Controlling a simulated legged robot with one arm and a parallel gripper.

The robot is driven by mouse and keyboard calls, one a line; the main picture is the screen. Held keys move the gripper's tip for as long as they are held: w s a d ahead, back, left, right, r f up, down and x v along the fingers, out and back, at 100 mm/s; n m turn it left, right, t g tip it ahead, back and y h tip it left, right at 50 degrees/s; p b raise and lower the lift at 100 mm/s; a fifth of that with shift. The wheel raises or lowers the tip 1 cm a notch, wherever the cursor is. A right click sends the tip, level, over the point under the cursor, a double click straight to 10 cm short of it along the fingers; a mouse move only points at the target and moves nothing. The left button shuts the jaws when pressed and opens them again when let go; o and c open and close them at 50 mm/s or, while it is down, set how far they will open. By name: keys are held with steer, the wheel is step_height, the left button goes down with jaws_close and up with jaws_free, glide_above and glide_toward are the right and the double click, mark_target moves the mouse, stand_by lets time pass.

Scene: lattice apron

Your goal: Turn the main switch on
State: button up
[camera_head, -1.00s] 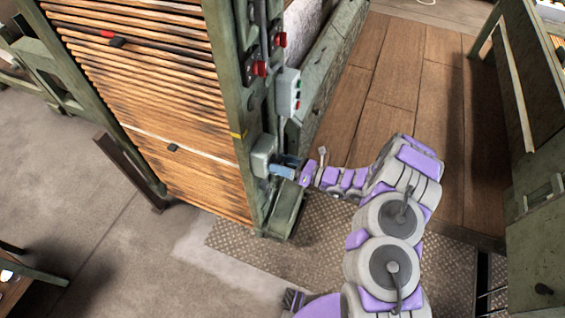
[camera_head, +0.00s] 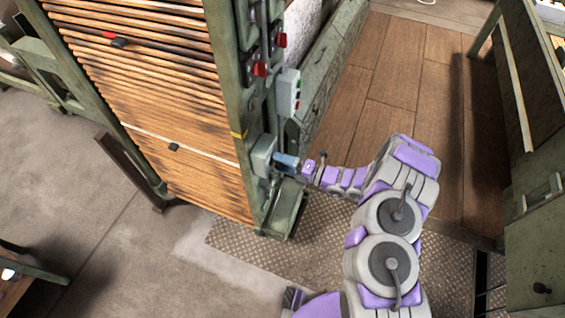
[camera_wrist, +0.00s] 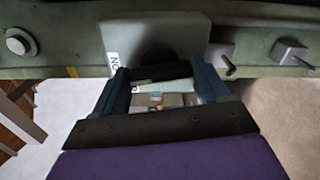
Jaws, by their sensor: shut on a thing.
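The main switch is a grey box (camera_head: 263,155) on the green machine post, low in the head view. In the wrist view the grey switch box (camera_wrist: 178,38) fills the top middle, with a white "ON" label on its left part. My gripper (camera_head: 281,162) reaches the box from the right. In the wrist view the two blue fingers of my gripper (camera_wrist: 160,78) stand apart on either side of a dark switch handle (camera_wrist: 160,72) and are shut on it. Part of the handle and its exact angle are hard to make out.
A grey button box (camera_head: 288,92) and a red knob (camera_head: 259,69) sit higher on the post. A round button (camera_wrist: 19,42) and small levers (camera_wrist: 288,51) flank the switch in the wrist view. A metal tread plate (camera_head: 330,235) covers the floor below.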

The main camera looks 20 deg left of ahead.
steer(key=shift+w+d+m, duration=0.1)
steer(key=shift+w+m, duration=0.15)
steer(key=shift+m, duration=0.85)
steer(key=shift+f, duration=0.1)
steer(key=o, duration=0.8)
steer(key=shift+f, duration=0.1)
steer(key=shift+o, duration=1.3)
steer(key=shift+s, duration=0.1)
steer(key=s+d+p, duration=0.1)
steer(key=d+p, duration=0.2)
steer(key=d, duration=1.4)
steer(key=shift+s+d+p, duration=0.15)
steer(key=shift+d+p, duration=0.05)
steer(key=shift+p, duration=0.1)
